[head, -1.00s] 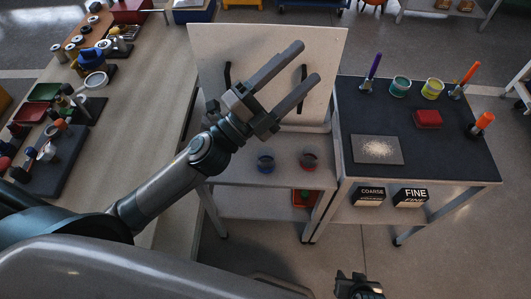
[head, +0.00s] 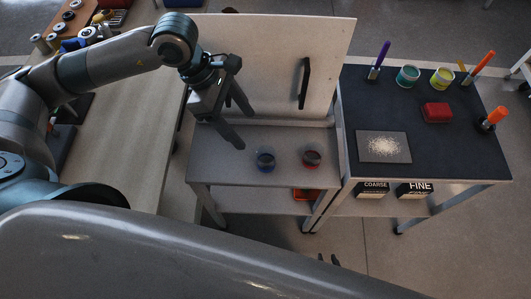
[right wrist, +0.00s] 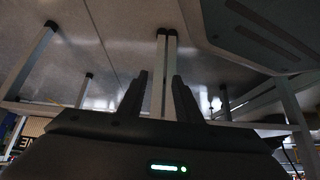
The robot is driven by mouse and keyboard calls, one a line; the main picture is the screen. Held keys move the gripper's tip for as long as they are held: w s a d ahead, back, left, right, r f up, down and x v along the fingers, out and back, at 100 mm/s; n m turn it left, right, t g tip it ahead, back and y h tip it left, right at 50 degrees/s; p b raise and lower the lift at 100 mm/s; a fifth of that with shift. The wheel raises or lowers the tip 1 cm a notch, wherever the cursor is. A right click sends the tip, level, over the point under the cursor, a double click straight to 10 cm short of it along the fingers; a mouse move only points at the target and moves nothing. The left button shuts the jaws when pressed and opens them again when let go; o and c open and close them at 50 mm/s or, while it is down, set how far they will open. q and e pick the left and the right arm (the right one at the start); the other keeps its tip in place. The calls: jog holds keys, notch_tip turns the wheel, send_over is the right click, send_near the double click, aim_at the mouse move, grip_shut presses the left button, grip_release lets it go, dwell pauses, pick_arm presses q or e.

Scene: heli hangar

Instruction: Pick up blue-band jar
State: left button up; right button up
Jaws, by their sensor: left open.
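The blue-band jar (head: 265,161) stands upright on the grey shelf of the small cart, in the middle of the head view. A similar red-band jar (head: 312,158) stands just to its right. My left gripper (head: 242,126) is open and empty. It points down, up and left of the blue-band jar in the picture and apart from it. My right gripper (head: 329,260) shows only as small dark tips low in the head view. In the right wrist view its fingers (right wrist: 160,95) are apart with nothing between them, under the furniture.
An upright pale board (head: 270,60) with a black handle (head: 304,83) stands behind the jars. A dark-topped cart (head: 430,150) at right carries pots, a red block and tools. A cluttered bench (head: 135,160) lies at left. A red item sits on the lower shelf.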

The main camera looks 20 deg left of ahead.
pick_arm(q)
jog(key=shift+w+a, duration=0.1)
jog(key=shift+a, duration=0.3)
jog(key=p, duration=0.3)
send_near(266, 156)
jog(key=s+d, duration=0.2)
jog(key=d, duration=0.1)
jog(key=shift+s, duration=0.3)
pick_arm(e)
jog(key=s+d+f+g+h, duration=0.1)
jog(key=s+d+f+g, duration=0.2)
jog(key=s, duration=0.6)
jog(key=shift+s+d+f, duration=0.25)
jog(key=shift+s+d, duration=0.15)
jog(key=shift+d, duration=0.15)
pick_arm(q)
jog(key=shift+d, duration=0.1)
pick_arm(e)
jog(key=shift+r, duration=0.1)
